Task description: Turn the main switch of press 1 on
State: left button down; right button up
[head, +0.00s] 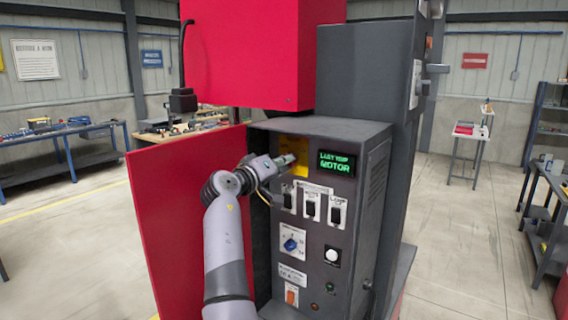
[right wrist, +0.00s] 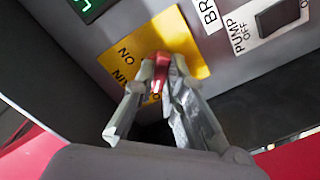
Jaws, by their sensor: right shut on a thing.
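The main switch is a red handle (right wrist: 161,66) on a yellow plate (right wrist: 187,50) on the front panel of press 1. The plate (head: 294,147) also shows in the head view, where my gripper hides the handle. The letters ON and part of another word are readable on the plate in the right wrist view. My right gripper (right wrist: 160,76) is shut on the red handle, one finger on each side. It also shows in the head view (head: 286,160) at the upper left of the panel. My left gripper is not in view.
A green-lit display (head: 337,163) reads LAST TRIP MOTOR. Below it are several black rocker switches (head: 310,207), a blue rotary knob (head: 291,244), a white button (head: 332,255) and an orange switch (head: 291,295). A red door panel (head: 165,215) stands open close left of my arm.

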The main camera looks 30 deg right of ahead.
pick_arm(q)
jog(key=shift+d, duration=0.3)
pick_arm(e)
grip_shut()
pick_arm(q)
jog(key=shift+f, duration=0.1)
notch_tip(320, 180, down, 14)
jog(key=b, duration=1.3)
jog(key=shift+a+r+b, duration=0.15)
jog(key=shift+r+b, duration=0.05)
jog(key=shift+b, duration=0.2)
pick_arm(e)
jog(key=shift+f+m, duration=0.1)
jog(key=shift+m, duration=8.8)
jog(key=o, duration=0.7)
grip_release()
